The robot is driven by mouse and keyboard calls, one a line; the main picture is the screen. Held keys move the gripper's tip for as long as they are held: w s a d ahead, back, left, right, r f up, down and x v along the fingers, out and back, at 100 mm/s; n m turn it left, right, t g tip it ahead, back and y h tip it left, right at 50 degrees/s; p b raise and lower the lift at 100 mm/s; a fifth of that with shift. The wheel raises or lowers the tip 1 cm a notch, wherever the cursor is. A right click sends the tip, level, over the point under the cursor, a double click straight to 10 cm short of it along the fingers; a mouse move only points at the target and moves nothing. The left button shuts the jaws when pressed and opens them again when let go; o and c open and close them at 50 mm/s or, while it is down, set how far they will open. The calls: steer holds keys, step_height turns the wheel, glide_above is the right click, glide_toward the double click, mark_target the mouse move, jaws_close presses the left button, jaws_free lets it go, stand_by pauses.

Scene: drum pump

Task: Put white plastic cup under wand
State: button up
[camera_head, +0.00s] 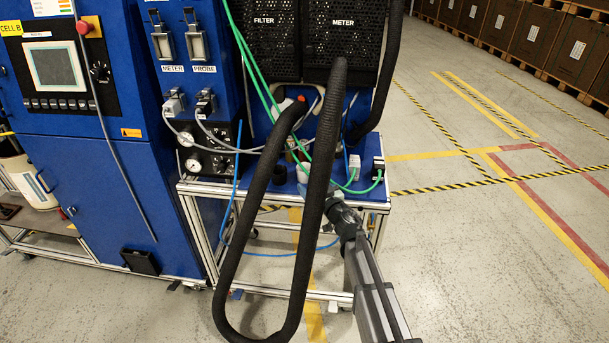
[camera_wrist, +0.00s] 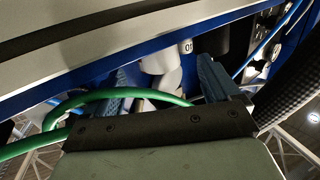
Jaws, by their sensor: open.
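My gripper (camera_wrist: 165,78) is open in the wrist view, with one blue ridged finger on the left and one on the right. A white rounded piece (camera_wrist: 160,62) shows in the gap beyond and between the fingers. It may be the white plastic cup, but I cannot tell whether the fingers touch it. In the head view, my gripper is at the blue bench top and largely hidden by black hoses. A small white object (camera_head: 303,172) shows there between the hoses, also possibly the cup. I cannot make out the wand clearly in either view.
A thick black hose (camera_head: 322,180) loops in front of the bench. A green hose (camera_wrist: 90,97) crosses close to my gripper in the wrist view. A dark cylinder marked 01 (camera_wrist: 190,46) is beside the white piece. Open floor (camera_head: 490,250) lies to the right.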

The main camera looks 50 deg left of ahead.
mark_target(308, 176)
steer(key=shift+x, duration=3.4)
steer(key=shift+w+r, duration=0.1)
steer(key=shift+r, duration=0.1)
steer(key=shift+d, duration=0.1)
steer(key=c, duration=1.2)
steer(key=shift+r, duration=0.1)
